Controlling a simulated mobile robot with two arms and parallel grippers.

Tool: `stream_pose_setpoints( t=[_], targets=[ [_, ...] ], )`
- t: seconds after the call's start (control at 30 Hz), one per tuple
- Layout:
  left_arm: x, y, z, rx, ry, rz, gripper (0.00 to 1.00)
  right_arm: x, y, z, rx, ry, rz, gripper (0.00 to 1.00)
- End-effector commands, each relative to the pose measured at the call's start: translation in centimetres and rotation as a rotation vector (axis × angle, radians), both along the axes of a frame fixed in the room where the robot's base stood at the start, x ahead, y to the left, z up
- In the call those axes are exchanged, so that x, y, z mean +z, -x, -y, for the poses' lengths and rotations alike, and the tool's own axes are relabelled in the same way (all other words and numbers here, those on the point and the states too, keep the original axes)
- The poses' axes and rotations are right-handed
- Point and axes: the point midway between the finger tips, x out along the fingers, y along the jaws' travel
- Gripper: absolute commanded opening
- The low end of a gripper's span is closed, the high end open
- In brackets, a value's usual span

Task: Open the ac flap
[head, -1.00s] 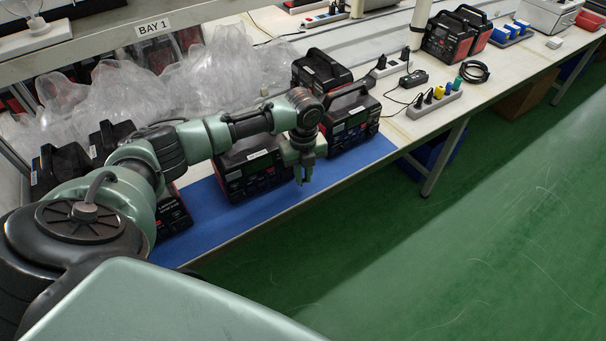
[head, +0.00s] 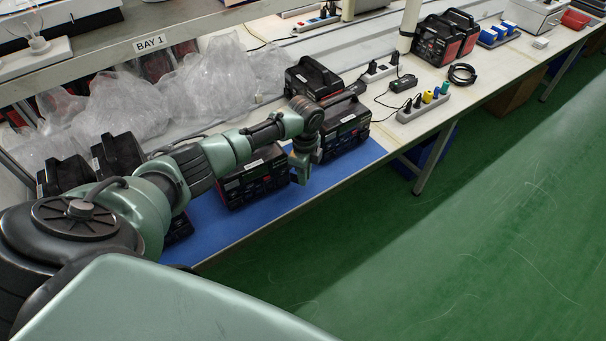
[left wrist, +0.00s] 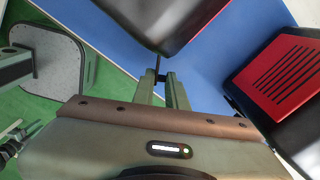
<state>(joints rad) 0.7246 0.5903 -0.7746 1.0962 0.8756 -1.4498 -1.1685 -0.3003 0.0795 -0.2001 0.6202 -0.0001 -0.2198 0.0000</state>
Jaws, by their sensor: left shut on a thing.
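A black and red power station (head: 240,187) stands on the blue mat (head: 213,225), with ports and buttons on its front. My left gripper (head: 300,177) is low at the right end of that front. In the left wrist view, my left gripper's fingers (left wrist: 161,78) are shut on a small, thin dark piece that runs up toward a dark casing (left wrist: 160,18). The piece looks like the ac flap (left wrist: 157,64), but its hinge and the socket behind it are hidden. My right gripper is in no view.
Another power station (head: 345,128) stands close on the right, its red vented side (left wrist: 285,70) near the gripper in the wrist view. Plastic bags (head: 205,90) lie behind. A power strip (head: 423,105) and cables lie farther right. The green floor (head: 420,260) in front is clear.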

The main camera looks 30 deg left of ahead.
Motion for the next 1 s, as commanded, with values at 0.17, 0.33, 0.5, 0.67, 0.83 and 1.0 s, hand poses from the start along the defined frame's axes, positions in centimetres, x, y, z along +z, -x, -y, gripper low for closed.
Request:
stream_pose_setpoints(
  t=[0.17,0.33,0.5,0.67,0.83,1.0],
  targets=[
    [0.27,-0.60,-0.28,0.103,-0.002,0.005,0.00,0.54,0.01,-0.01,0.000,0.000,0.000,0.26],
    [0.23,-0.85,-0.37,0.165,-0.001,0.005,0.00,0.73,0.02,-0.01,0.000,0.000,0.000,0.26],
    [0.21,-0.97,-0.47,0.195,-0.001,0.006,0.00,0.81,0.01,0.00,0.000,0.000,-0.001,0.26],
    [0.20,-1.00,-0.53,0.203,-0.002,0.006,0.00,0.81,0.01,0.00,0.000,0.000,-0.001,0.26],
    [0.20,-1.00,-0.53,0.203,-0.002,0.006,0.00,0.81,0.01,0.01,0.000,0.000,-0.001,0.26],
    [0.20,-0.99,-0.52,0.202,-0.002,0.006,0.30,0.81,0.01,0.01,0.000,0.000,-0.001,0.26]
  ],
)
